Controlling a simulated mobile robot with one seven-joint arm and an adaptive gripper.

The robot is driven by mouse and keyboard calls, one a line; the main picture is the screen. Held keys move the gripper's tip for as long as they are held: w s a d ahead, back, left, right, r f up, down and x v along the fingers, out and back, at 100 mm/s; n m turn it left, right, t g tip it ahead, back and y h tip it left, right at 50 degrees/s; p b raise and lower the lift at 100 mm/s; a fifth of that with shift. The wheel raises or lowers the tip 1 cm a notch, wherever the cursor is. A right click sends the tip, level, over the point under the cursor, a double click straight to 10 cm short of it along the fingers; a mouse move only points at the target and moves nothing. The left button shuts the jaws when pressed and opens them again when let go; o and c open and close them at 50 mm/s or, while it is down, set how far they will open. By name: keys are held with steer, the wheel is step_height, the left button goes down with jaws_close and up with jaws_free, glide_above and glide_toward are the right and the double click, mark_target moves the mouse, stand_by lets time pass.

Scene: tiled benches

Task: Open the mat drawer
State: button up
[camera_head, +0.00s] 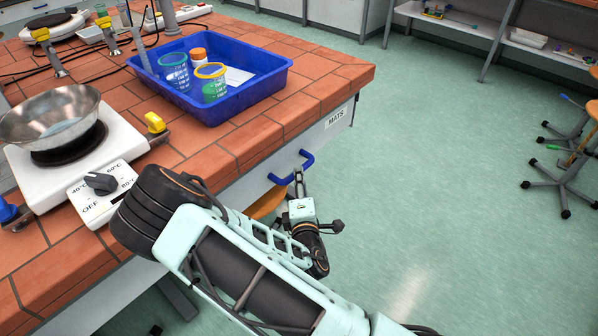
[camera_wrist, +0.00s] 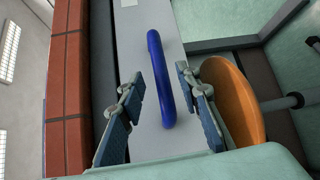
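The mat drawer (camera_head: 322,140) has a pale front under the tiled bench top, with a "MATS" label and a blue bar handle (camera_head: 291,167). The drawer looks shut. In the wrist view the blue handle (camera_wrist: 161,78) runs up the middle, against the pale drawer front (camera_wrist: 135,50). My gripper (camera_wrist: 160,85) is open, with one finger on each side of the handle, and visible gaps between handle and fingers. In the head view my gripper (camera_head: 298,185) is at the handle, partly hidden by my arm.
A blue tray (camera_head: 225,112) with beakers stands on the bench top above the drawer. A hot plate (camera_head: 75,160) with a metal bowl is at the left. An orange stool seat (camera_wrist: 238,100) is close beside my gripper, under the bench.

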steer(key=shift+w+a+f, duration=0.15)
steer(key=shift+w, duration=1)
steer(key=shift+w+a+f, duration=0.1)
steer(key=shift+w+f, duration=0.05)
steer(key=shift+w, duration=1)
steer(key=shift+c, duration=0.2)
jaws_close()
